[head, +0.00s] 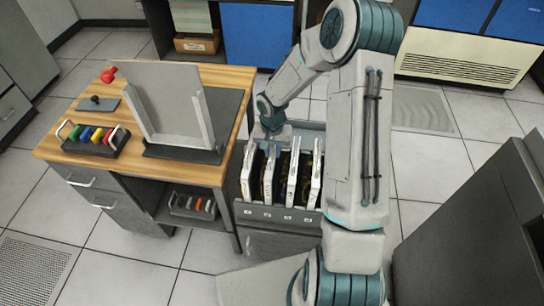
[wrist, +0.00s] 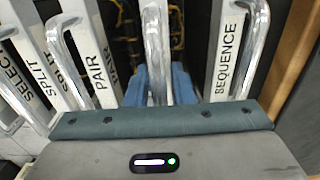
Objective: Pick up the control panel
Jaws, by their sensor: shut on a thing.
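Several upright control panels with white edges and metal handles stand in a grey rack (head: 278,214). My gripper (head: 272,136) reaches down over the rack, above the second panel from the left (head: 269,175). In the wrist view my blue-padded gripper (wrist: 158,86) is shut on the metal handle (wrist: 155,40) of a control panel. I cannot read a label on this held panel. Beside it stand the panel marked SEQUENCE (wrist: 226,52) on the right and the panel marked PAIR (wrist: 97,66) on the left. The held panel stands upright among the others.
A wooden desk (head: 225,78) stands close left of the rack, with a grey stand (head: 170,100) and a tray of coloured handles (head: 92,138). A dark cabinet (head: 470,220) is at the right. Tiled floor (head: 120,262) lies open in front of the desk.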

